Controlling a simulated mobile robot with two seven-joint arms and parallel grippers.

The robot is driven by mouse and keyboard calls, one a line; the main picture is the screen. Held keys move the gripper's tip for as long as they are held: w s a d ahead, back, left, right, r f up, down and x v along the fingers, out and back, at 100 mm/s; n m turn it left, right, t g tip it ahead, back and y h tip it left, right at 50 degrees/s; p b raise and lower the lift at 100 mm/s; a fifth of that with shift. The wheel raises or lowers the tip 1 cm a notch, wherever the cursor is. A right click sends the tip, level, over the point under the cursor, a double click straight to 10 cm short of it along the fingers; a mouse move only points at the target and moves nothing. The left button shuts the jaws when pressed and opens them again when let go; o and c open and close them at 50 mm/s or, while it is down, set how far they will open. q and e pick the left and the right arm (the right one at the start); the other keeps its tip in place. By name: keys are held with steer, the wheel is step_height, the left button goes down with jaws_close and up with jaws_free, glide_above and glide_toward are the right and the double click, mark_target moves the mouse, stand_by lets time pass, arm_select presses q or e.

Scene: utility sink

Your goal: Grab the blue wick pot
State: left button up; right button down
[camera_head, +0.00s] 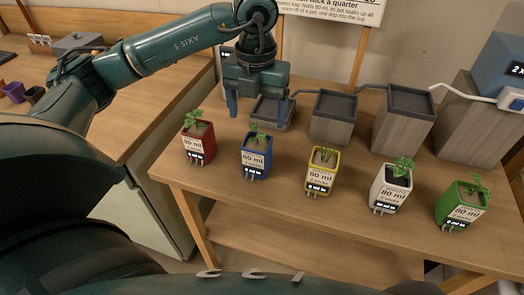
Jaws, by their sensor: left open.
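The blue wick pot (256,157) stands on the wooden table, second from the left in a row of potted plants. It has a white label reading 80 ml and a small green plant. My left gripper (254,114) is open above and behind the pot, its fingers pointing down. Its fingers are apart from the pot's walls, as far as I can see. My right gripper is not in view.
A red pot (199,143) stands left of the blue one; yellow (322,171), white (390,186) and green (462,205) pots stand to the right. Grey trays and boxes (333,116) joined by wicks stand behind.

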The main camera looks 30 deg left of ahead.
mark_target(257, 141)
arm_select(q)
step_height(257, 141, down, 6)
steer(key=shift+s+r, duration=0.1)
steer(key=shift+f+p, duration=0.8)
steer(key=shift+f, duration=2.2)
steer(key=shift+c, duration=0.4)
steer(key=c, duration=1.1)
